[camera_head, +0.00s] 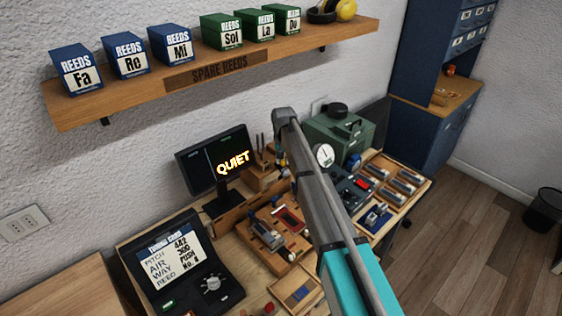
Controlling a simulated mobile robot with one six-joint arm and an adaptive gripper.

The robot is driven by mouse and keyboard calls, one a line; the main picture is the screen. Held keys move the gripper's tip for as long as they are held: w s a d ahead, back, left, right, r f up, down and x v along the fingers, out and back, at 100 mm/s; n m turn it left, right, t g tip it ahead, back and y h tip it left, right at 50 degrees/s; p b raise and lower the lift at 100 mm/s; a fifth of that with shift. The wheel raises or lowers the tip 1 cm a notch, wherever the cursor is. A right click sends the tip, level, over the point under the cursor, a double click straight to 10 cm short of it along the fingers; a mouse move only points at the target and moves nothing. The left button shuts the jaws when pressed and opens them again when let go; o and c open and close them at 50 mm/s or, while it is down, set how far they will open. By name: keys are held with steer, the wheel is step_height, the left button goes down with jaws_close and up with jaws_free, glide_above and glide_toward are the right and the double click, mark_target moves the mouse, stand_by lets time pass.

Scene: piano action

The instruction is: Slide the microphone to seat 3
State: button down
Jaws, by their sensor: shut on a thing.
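My arm, grey with a teal section, reaches up from the bottom right across the workbench to a joint above its back part. I cannot see my gripper; the arm covers part of the bench behind it. I cannot make out the microphone or seat 3 for certain. A wooden board (279,256) left of the arm holds small metal and red parts. A tuning card device (214,262) with an open lid stands at the left of the bench.
A monitor (202,156) reading QUIET stands at the back. A green case (330,138), a round gauge (324,155) and a wooden tray (411,170) of metal parts are right of the arm. A shelf (110,107) with several reed boxes hangs above.

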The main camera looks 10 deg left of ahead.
steer(key=shift+w+d, duration=0.25)
steer(key=shift+w, duration=0.05)
steer(key=shift+c, duration=2.2)
jaws_free()
steer(key=shift+w+f, duration=0.1)
steer(key=shift+a, duration=0.1)
steer(key=shift+s, duration=0.25)
